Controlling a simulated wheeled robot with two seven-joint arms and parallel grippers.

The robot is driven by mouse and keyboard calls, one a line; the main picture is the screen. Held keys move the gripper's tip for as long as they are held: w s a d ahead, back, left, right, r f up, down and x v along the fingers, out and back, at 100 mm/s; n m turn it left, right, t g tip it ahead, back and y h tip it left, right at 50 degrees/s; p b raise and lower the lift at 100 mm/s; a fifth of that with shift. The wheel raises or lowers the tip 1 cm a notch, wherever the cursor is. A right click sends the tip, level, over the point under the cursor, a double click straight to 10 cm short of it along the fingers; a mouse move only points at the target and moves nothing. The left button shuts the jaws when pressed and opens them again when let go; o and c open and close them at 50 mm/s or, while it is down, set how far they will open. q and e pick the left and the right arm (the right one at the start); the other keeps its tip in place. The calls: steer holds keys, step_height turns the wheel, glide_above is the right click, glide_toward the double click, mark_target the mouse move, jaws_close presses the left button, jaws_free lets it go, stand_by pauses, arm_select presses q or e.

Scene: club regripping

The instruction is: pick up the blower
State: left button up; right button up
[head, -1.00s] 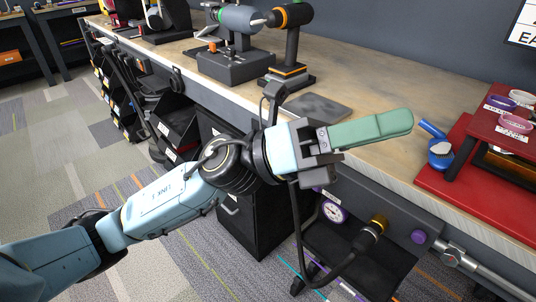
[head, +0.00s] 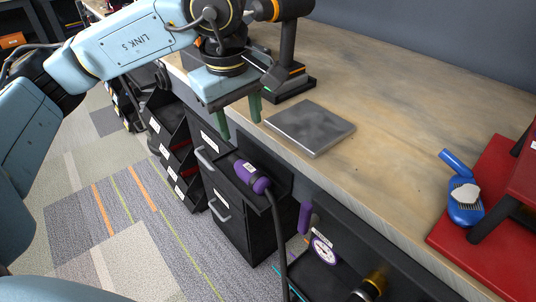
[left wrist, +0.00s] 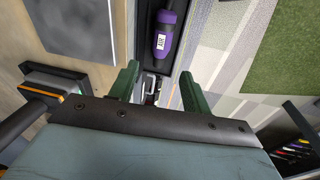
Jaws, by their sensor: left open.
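A purple-and-black handheld tool with a white label and a black hose, which looks like the blower (head: 252,177), lies in a black tray on the cabinet beside the bench's front edge. In the left wrist view the blower (left wrist: 166,36) shows at the top, beyond the fingertips. My left gripper (head: 239,114) is open and empty, its green fingers pointing down above the bench edge. It is above and slightly left of the blower, not touching it. The left wrist view shows the gripper's two fingers (left wrist: 160,82) apart. My right gripper is not in view.
A grey metal plate (head: 310,128) lies on the bench near the edge. A black-and-orange tool on a stand (head: 287,60) is close behind my left gripper. The bench middle is clear.

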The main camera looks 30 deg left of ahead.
arm_select(q)
steer(key=b, duration=0.2)
glide_above(247, 167)
steer(key=f, duration=0.7)
steer(key=shift+s+f, duration=0.15)
steer(key=shift+s, duration=0.25)
steer(key=f, duration=0.1)
steer(key=f+b, duration=0.1)
steer(key=f, duration=0.3)
steer(key=shift+w+b, duration=0.25)
steer(key=shift+b, duration=0.1)
steer(key=shift+w+f, duration=0.1)
steer(key=shift+f, duration=0.25)
steer(key=c, duration=0.6)
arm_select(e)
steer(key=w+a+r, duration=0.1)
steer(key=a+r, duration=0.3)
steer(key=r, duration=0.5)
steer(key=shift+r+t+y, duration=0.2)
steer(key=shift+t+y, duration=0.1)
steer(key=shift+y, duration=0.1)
